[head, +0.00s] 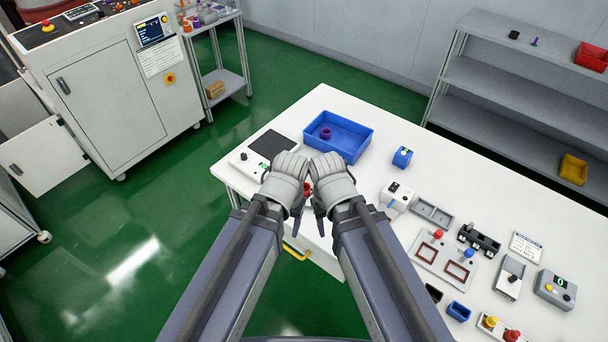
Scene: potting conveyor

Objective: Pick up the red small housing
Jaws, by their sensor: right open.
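A small red piece (307,188), which may be the red small housing, shows in the gap between my two grippers near the table's left front edge. Most of it is hidden, so its shape cannot be told. My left gripper (297,204) is just left of it, and its jaws are too hidden to read. My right gripper (319,204) is just right of it, open with dark fingers pointing down. I cannot tell whether either gripper touches the red piece.
Fixtures and buttons crowd the right side. Grey shelves (500,84) stand behind.

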